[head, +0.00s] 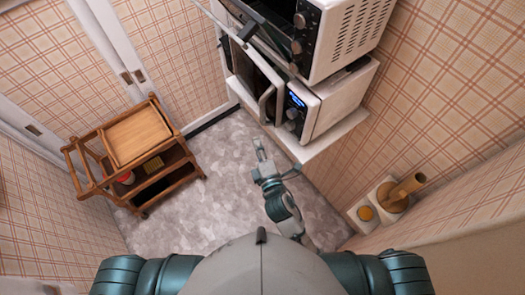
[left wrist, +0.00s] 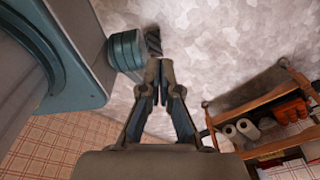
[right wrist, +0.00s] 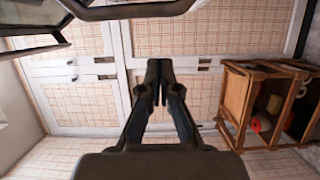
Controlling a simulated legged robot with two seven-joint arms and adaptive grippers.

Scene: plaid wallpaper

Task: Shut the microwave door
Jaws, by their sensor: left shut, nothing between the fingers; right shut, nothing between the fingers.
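The lower microwave (head: 335,100) is a white box with a blue-lit display and knobs, on a white shelf against the wall. Its door (head: 250,72), with a curved handle (head: 267,103), appears to stand out from the body, partly open; the exact angle is hard to tell. My right gripper (head: 259,150) is shut and empty, below and in front of the handle, apart from it. In the right wrist view the right gripper (right wrist: 159,82) points at the far wall. My left gripper (left wrist: 162,80) is shut and empty over the floor; it is outside the head view.
Another white appliance (head: 345,35) with dark knobs sits above the microwave. A wooden cart (head: 137,135) stands at the left; it also shows in the right wrist view (right wrist: 240,98). Grey floor (head: 215,190) lies clear between.

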